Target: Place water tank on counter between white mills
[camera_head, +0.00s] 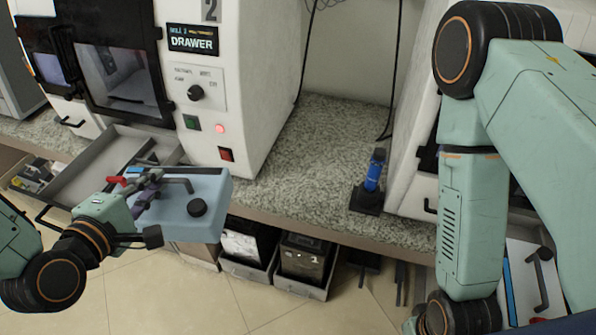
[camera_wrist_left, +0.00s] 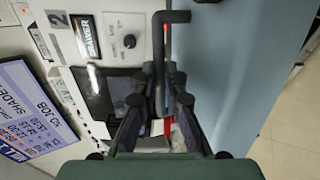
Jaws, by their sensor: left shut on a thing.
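The water tank (camera_head: 213,212) is a light blue box with a dark round cap and a dark handle on top. My left gripper (camera_head: 150,190) is shut on the handle and holds the tank in the air in front of the left white mill (camera_head: 268,70) and its counter. The tank's blue side (camera_wrist_left: 235,85) fills the right of the left wrist view, with the handle between my left gripper's fingers (camera_wrist_left: 163,105). The right white mill (camera_head: 412,130) is partly hidden by my right arm. The counter (camera_head: 310,165) between the mills is speckled grey. My right gripper is out of frame.
A blue device in a black stand (camera_head: 367,198) sits on the counter near the right mill. A black cable (camera_head: 393,75) hangs at the back. An open grey drawer (camera_head: 100,175) juts out behind the tank. Dark bins (camera_head: 303,262) stand below the counter. The counter's middle is clear.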

